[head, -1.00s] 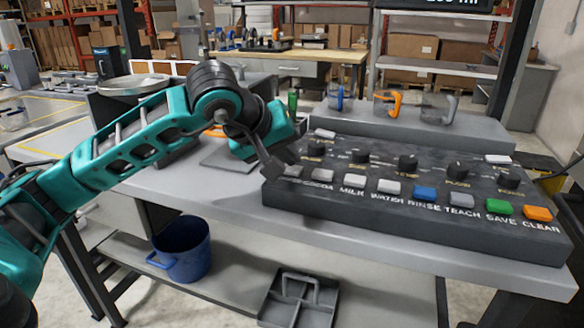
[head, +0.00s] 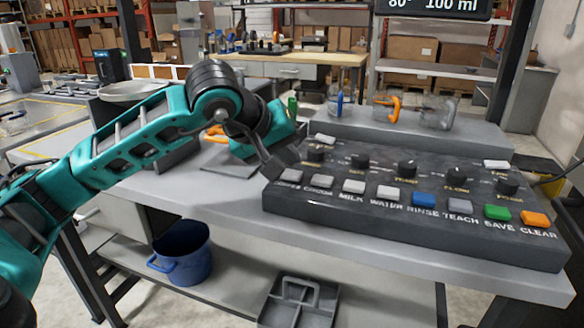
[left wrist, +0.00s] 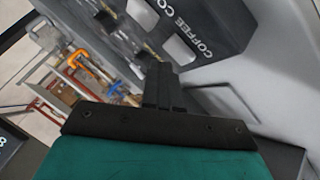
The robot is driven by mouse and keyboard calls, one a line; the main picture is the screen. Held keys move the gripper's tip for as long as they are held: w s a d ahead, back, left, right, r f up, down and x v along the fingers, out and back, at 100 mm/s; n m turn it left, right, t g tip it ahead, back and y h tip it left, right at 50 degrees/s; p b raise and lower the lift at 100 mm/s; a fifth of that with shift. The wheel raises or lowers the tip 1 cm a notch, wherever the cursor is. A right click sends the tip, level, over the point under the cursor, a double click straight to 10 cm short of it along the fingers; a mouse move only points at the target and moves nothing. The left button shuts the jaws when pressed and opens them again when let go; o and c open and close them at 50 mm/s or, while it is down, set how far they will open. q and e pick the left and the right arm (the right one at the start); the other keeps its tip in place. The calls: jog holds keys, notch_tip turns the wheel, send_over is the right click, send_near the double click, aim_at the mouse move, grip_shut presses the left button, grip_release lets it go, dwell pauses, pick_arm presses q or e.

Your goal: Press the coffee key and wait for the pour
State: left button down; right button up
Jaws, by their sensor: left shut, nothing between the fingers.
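The dark dispenser panel (head: 400,228) stands on the grey bench with a row of keys and white labels. The grey coffee key (head: 291,175) is at the row's left end, with the cocoa key (head: 321,181) beside it. My left gripper (head: 271,168) is shut and empty, its tips at the panel's left end, just left of the coffee key. I cannot tell whether they touch the panel. In the left wrist view the shut fingers (left wrist: 162,88) are below the COFFEE lettering on the panel (left wrist: 215,22). My right gripper is not in view.
Several other keys run right, including the blue rinse key (head: 424,199) and orange clear key (head: 535,218). Knobs stand behind them. Clear cups are on the raised ledge (head: 400,130). A display (head: 436,6) at the top reads 100 ml. A blue bucket (head: 185,255) is below.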

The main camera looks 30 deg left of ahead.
aim_at(287, 175)
pick_arm(q)
jog(key=shift+r, duration=0.1)
notch_tip(287, 175, up, 5)
jog(key=p, duration=0.4)
dwell(0.3)
dwell(0.4)
